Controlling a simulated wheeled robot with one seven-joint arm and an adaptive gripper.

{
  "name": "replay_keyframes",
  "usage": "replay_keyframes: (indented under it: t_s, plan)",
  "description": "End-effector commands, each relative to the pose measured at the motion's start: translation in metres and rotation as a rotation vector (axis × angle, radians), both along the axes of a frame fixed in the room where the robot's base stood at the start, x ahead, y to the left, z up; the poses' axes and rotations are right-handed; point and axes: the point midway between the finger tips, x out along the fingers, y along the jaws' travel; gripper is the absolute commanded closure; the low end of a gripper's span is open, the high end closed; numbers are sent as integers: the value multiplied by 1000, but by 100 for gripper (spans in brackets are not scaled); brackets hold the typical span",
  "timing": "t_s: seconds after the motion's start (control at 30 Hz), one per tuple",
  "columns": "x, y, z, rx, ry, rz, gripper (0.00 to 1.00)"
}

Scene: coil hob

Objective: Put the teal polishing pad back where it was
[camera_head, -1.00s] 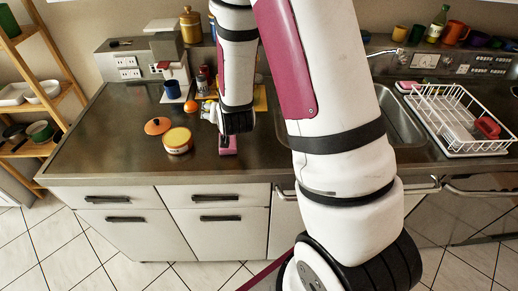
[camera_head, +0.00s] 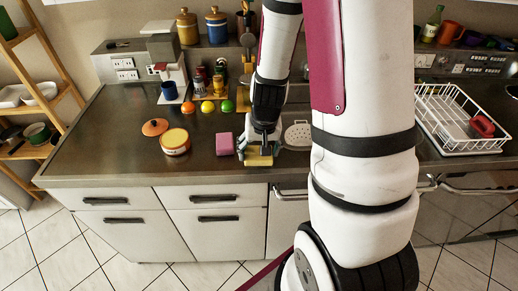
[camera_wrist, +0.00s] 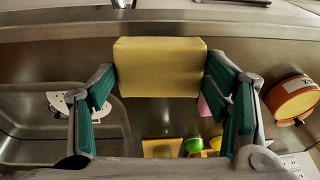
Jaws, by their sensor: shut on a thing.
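My gripper (camera_head: 259,150) is shut on a yellow block (camera_head: 259,160), held near the front edge of the counter. In the wrist view the yellow block (camera_wrist: 160,68) sits between the two fingers of my gripper (camera_wrist: 160,85), and one broad yellow face shows. I see no separate teal pad; the only teal is on the inner sides of my fingers. A pink block (camera_head: 224,143) stands on the counter just left of my gripper, apart from it. Part of it shows past the right finger in the wrist view.
A yellow-topped tin (camera_head: 175,141) and an orange lid (camera_head: 155,127) stand left. Several fruits, including a green one (camera_head: 226,106), lie behind. A white perforated piece (camera_head: 297,134) is right of my gripper. A white dish rack (camera_head: 460,120) stands far right. The left counter front is clear.

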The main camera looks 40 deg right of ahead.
Motion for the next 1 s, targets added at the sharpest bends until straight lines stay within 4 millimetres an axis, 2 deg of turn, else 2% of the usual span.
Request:
replay_keyframes:
  t_s: [0.4, 0.5, 0.57, 0.67, 1.0]
  plan:
    - [-67, 9, 5, 47, 181, -7, 52]
    - [-74, 10, 7, 53, 203, -12, 52]
    - [-70, 8, 6, 55, 208, -13, 52]
    - [-53, 0, 4, 54, 209, -14, 52]
    - [23, -32, -4, 53, 209, -14, 52]
